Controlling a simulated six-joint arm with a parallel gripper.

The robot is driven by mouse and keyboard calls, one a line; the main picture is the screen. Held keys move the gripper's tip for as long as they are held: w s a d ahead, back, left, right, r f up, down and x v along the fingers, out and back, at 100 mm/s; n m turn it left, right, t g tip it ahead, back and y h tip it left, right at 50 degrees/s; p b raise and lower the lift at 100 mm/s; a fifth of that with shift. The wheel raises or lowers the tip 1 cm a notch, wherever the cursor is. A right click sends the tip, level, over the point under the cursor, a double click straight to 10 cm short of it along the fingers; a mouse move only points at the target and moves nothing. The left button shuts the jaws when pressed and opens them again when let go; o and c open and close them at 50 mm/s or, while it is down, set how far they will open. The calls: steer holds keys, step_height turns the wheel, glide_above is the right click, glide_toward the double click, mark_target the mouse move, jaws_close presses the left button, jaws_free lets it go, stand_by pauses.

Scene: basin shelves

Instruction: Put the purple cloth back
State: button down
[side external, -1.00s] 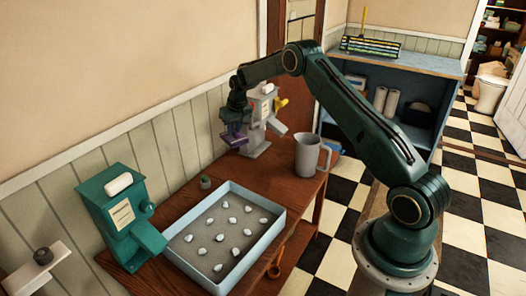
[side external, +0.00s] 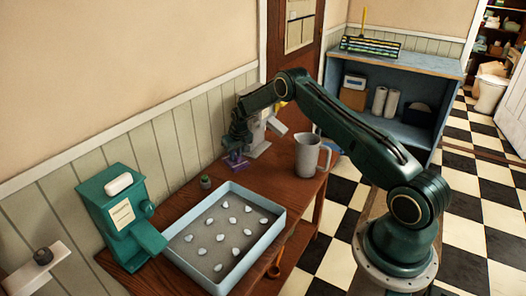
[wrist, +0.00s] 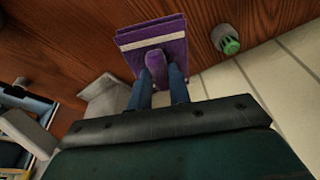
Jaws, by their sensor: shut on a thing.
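The purple cloth (side external: 236,161) is folded flat, with a pale stripe near one edge in the wrist view (wrist: 152,36). My gripper (side external: 238,150) points down and is shut on a raised purple fold in the cloth's middle. In the wrist view my two fingertips (wrist: 157,75) sit on either side of that fold. The cloth is low over the brown wooden table (side external: 185,178), near the wall and just left of the grey dispenser (side external: 258,136). I cannot tell whether it touches the tabletop.
A small green-topped pot (side external: 206,182) stands close to the cloth. A blue-rimmed tray (side external: 270,225) with several white pieces lies in front. A grey jug (side external: 306,155) stands to the right, and a green dispenser (side external: 120,215) at the left.

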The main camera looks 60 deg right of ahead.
mark_target(236, 163)
steer(key=shift+f, duration=2.2)
steer(key=shift+f, duration=0.1)
steer(key=shift+f, duration=2.05)
steer(key=c, duration=1.3)
jaws_free()
steer(key=shift+f, duration=0.1)
steer(key=shift+v, duration=6.1)
steer(key=shift+w, duration=0.15)
